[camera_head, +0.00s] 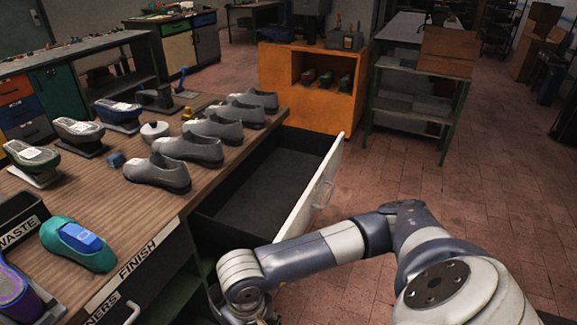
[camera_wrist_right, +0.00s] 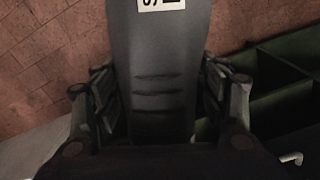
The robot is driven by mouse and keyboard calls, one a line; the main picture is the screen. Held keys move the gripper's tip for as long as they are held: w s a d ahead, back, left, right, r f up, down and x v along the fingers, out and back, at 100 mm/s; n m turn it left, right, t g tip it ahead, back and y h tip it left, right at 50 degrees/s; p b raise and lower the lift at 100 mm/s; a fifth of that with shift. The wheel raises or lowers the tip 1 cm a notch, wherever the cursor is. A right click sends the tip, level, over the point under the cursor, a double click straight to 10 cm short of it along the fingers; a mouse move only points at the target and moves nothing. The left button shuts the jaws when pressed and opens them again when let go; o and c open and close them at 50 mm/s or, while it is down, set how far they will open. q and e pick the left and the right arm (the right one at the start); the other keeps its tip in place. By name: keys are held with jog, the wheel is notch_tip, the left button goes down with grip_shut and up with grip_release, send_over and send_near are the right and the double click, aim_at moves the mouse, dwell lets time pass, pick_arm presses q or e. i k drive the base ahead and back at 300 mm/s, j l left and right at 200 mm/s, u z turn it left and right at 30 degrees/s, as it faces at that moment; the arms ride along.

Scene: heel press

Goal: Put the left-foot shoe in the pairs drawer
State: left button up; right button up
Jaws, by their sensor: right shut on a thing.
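My right gripper (camera_wrist_right: 158,90) is shut on a dark grey shoe-like thing (camera_wrist_right: 155,45), with one finger on each side. The thing has ridges across it and a white label with dark characters, partly cut off. Whether it is a left-foot shoe I cannot tell. In the head view my right wrist is low at the bottom edge, in front of the drawer; the held thing is not visible there. An open drawer (camera_head: 255,205) with a dark, empty-looking floor and white front stands right of the bench. Its label is not readable. My left gripper is not in view.
Several grey shoes (camera_head: 190,147) stand in a row on the wooden bench (camera_head: 115,200) beside the drawer. A teal shoe (camera_head: 75,250) with a blue top lies near the FINISH label. An orange cabinet (camera_head: 290,100) stands behind the drawer.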

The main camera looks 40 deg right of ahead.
aim_at(269, 190)
jog(key=k+z, duration=0.2)
jog(key=z, duration=0.9)
jog(key=l+z, duration=0.1)
jog(key=z, duration=0.35)
jog(key=i+z, duration=0.15)
jog(key=z, duration=0.35)
jog(key=i+z, duration=0.1)
jog(key=z, duration=0.35)
jog(key=i, duration=1.4)
jog(key=i+z, duration=0.2)
jog(key=i, duration=0.55)
jog(key=i+z, duration=0.2)
jog(key=i, duration=0.55)
jog(key=i+u, duration=0.25)
jog(key=i, duration=0.2)
jog(key=i+l+u, duration=0.3)
jog(key=i, duration=0.15)
jog(key=u, duration=4.15)
